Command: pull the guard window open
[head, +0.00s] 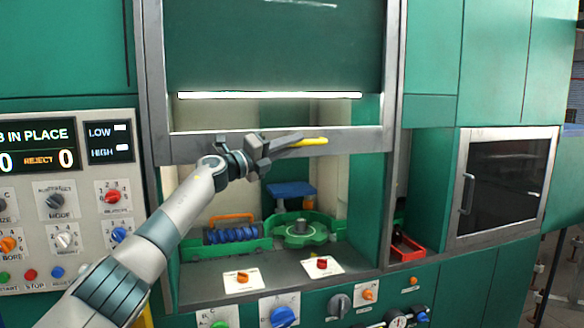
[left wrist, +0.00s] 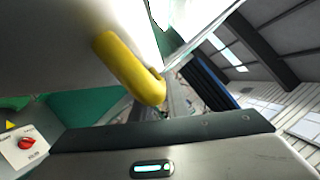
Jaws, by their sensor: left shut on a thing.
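The guard window is a grey-framed pane whose lower rail (head: 350,140) crosses the machine's front in the head view. The inside of the machine shows in the open gap below this rail. A yellow bar handle (head: 312,141) sticks out at the rail. My left gripper (head: 282,147) is at the rail, shut on the handle's left part, which its fingers hide. In the left wrist view the yellow handle (left wrist: 128,68) stands out from a pale surface, just beyond the gripper body. My right gripper is in neither view.
Below the rail are a green star wheel (head: 300,232), a blue screw (head: 231,236) and a blue block (head: 291,194). A control panel (head: 75,200) stands left. A dark-windowed cabinet door (head: 503,185) is right, with a red bin (head: 405,250) beside it.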

